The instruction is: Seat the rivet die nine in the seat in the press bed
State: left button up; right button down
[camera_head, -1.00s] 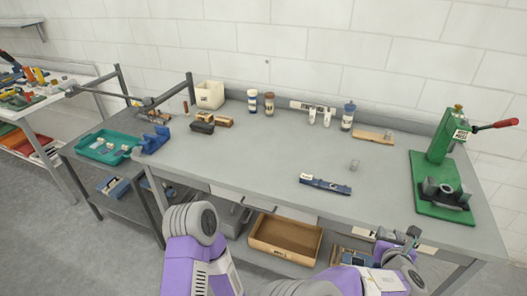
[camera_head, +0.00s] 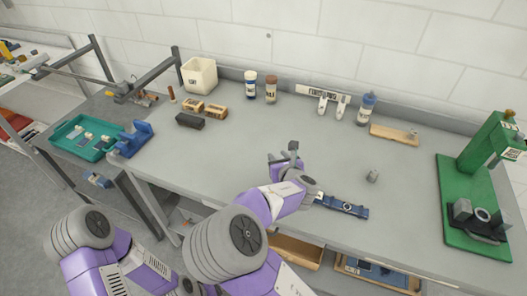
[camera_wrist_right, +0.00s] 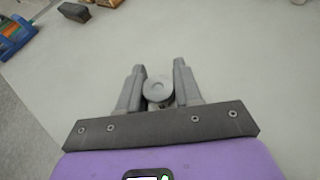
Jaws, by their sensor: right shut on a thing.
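My right gripper (camera_head: 284,157) is above the middle of the table. In the right wrist view its fingers (camera_wrist_right: 157,85) are shut on a small round grey piece with a flat top (camera_wrist_right: 157,90). It looks like a die, but I cannot read a number on it. In the head view the held piece is hidden or too small to make out. The green press (camera_head: 478,165) stands at the far right, well away from the gripper. On its bed (camera_head: 455,233) is a dark holder with a round ring-like seat (camera_head: 482,215). My left gripper is not in view.
A small grey piece (camera_head: 372,175) stands on the table, near a blue tool (camera_head: 343,206). A wooden board (camera_head: 390,133), bottles (camera_head: 366,109) and a white bin (camera_head: 199,75) line the back. A teal tray (camera_head: 70,145) is at left. Table between gripper and press is mostly clear.

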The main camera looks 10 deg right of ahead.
pick_arm(q)
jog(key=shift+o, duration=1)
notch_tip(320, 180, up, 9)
jog(key=p, duration=0.7)
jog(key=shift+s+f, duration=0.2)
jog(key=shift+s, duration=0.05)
pick_arm(e)
jog(key=w+d+r+n+y, duration=0.2)
jog(key=w+d+r, duration=0.1)
jog(key=w, duration=0.4)
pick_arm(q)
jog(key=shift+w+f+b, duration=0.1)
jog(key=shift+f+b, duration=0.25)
pick_arm(e)
notch_tip(320, 180, down, 10)
jog(key=shift+s+a+r, duration=0.1)
jog(key=shift+a+r, duration=0.05)
jog(key=shift+r, duration=0.05)
jog(key=shift+f+b, duration=0.2)
jog(key=shift+b, duration=0.1)
jog(key=c, duration=0.8)
grip_release()
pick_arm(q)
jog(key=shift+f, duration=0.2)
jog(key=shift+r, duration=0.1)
pick_arm(e)
jog(key=shift+r, duration=0.15)
